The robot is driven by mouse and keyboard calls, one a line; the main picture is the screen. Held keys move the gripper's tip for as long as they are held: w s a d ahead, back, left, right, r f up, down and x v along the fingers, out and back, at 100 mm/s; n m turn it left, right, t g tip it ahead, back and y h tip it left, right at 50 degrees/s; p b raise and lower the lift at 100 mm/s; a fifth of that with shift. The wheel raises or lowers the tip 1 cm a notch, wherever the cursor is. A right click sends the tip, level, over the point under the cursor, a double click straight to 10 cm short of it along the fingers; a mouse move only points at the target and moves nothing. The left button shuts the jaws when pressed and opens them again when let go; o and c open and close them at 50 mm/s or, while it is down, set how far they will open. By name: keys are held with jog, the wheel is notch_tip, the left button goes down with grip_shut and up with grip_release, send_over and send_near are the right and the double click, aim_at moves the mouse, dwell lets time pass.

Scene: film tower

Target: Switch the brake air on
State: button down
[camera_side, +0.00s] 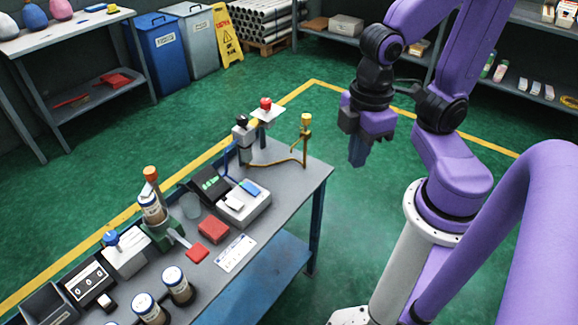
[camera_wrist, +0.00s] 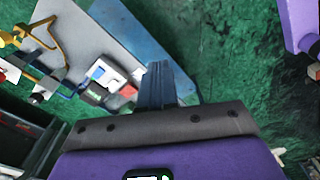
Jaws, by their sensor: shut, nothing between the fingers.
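At the far end of the grey bench (camera_side: 312,180) stand a grey block with a black knob (camera_side: 242,122), a red knob (camera_side: 265,103) on a white plate, and a yellow-topped brass fitting (camera_side: 306,122) with a brass pipe. A blue hose (camera_side: 228,158) runs beside the grey block. I cannot tell which is the brake air control; no label is readable. The brass pipe (camera_wrist: 42,32) also shows upper left in the wrist view. My gripper (camera_side: 358,160) is shut and empty, in the air right of the bench end; its fingers (camera_wrist: 158,85) point downward.
A blue-knobbed white box (camera_side: 125,252) is nearer. Green floor lies beyond the bench end.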

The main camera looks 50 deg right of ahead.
jog(key=s, duration=0.1)
jog(key=m+g, duration=0.2)
jog(key=m, duration=1)
send_over(239, 205)
jog(key=w, duration=0.3)
notch_tip(239, 205, down, 13)
jog(key=f, duration=0.4)
jog(key=s+f, duration=0.1)
jog(key=f, duration=0.3)
jog(key=s+f, duration=0.1)
jog(key=f, duration=0.4)
jog(key=shift+s, duration=0.15)
